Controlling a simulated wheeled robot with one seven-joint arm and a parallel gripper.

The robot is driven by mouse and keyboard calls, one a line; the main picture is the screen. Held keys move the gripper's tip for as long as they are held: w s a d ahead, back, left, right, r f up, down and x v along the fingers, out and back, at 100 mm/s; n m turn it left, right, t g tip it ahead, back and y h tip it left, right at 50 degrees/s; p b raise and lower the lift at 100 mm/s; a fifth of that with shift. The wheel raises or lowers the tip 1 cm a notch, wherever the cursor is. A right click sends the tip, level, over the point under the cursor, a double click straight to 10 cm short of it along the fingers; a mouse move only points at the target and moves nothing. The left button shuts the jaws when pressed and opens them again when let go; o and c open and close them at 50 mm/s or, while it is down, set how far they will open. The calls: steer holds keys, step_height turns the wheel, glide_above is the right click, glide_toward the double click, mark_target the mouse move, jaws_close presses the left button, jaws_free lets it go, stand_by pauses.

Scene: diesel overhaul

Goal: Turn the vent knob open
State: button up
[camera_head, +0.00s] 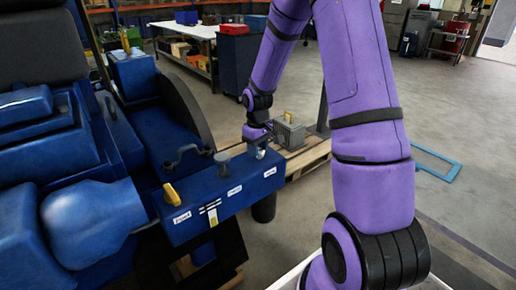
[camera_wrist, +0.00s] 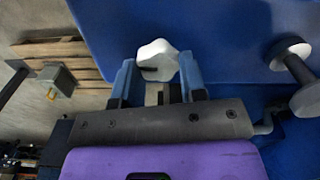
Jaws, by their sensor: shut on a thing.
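A white lobed knob (camera_wrist: 157,60) with a dark mark sits on the blue engine housing (camera_wrist: 210,30). My gripper (camera_wrist: 155,72) is shut on this knob, with one blue finger on each side of it in the wrist view. In the head view, my gripper (camera_head: 258,143) reaches down at the right end of the blue housing (camera_head: 215,195), and the white knob (camera_head: 260,153) shows just below it. A small white label (camera_head: 270,172) is on the housing front below the knob; I cannot read it.
A grey round-headed knob (camera_head: 222,158) stands left of my gripper, and a yellow handle (camera_head: 172,194) is farther left. A wooden pallet (camera_head: 308,155) with a grey box (camera_head: 288,133) lies behind.

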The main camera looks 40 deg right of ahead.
steer(key=shift+n, duration=0.5)
stand_by(0.3)
steer(key=o, duration=0.9)
step_height(320, 180, up, 11)
steer(key=shift+f, duration=0.1)
stand_by(0.4)
